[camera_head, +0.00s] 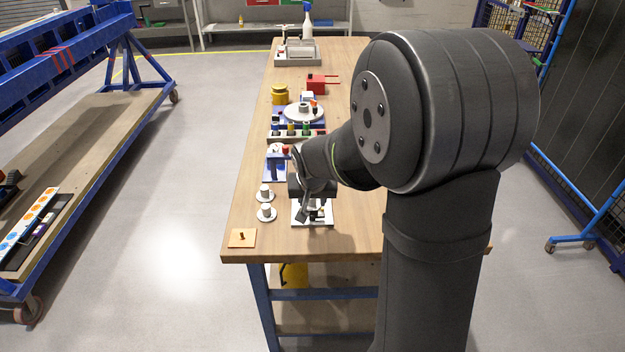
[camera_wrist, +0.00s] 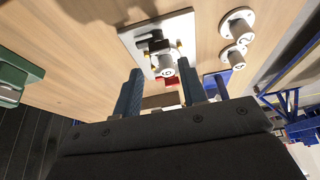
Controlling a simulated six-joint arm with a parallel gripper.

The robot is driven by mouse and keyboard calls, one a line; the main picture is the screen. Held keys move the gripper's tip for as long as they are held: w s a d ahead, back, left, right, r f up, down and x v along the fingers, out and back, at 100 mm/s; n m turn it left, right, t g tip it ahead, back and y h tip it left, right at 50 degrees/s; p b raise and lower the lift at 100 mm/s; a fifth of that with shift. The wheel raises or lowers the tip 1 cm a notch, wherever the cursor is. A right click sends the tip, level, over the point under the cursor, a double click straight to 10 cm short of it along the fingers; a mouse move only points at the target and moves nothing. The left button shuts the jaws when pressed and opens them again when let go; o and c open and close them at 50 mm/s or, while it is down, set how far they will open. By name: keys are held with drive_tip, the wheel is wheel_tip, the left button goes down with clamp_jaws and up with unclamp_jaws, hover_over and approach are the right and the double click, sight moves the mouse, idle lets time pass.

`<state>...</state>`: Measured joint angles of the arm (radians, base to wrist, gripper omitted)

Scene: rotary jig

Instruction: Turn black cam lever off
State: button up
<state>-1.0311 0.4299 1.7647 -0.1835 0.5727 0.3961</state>
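A white plate (camera_wrist: 128,40) with a black lever (camera_wrist: 153,44) on it lies on the wooden table in the wrist view. A light grey round knob (camera_wrist: 166,67) stands beside the lever. My gripper (camera_wrist: 159,70) is open, its two blue fingers apart, with the knob showing between the fingertips. No contact with the lever is visible. In the head view the plate (camera_head: 300,217) is near the table's front, and my gripper (camera_head: 316,211) is over it, hiding much of the lever. The lever's exact angle is hard to tell.
Two round white posts (camera_head: 265,214) stand left of the plate. A small wooden plate with a peg (camera_head: 243,238) lies at the front left corner. Farther back are a blue fixture (camera_head: 275,170), a row of coloured buttons (camera_head: 292,133) and a turntable (camera_head: 303,114).

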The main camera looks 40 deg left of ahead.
sight(314, 210)
drive_tip(key=v, duration=1.1)
drive_tip(key=shift+r, duration=0.4)
drive_tip(key=x, duration=1.7)
drive_tip(key=shift+s+f, duration=0.1)
drive_tip(key=shift+f, duration=0.15)
drive_tip(key=shift+d+r, duration=0.1)
drive_tip(key=v, duration=1.8)
drive_tip(key=x, duration=1.8)
drive_tip(key=shift+n+g+y, duration=0.3)
drive_tip(key=shift+n+g, duration=0.1)
drive_tip(key=shift+n, duration=0.9)
drive_tip(key=shift+n+g+y, duration=0.3)
drive_tip(key=shift+n+g, duration=0.5)
drive_tip(key=shift+n, duration=1.2)
drive_tip(key=shift+w+n+g, duration=0.15)
drive_tip(key=shift+n+g, duration=0.4)
drive_tip(key=shift+n, duration=0.95)
drive_tip(key=shift+w+n+g, duration=0.2)
drive_tip(key=shift+n+g, duration=0.35)
drive_tip(key=shift+n, duration=0.95)
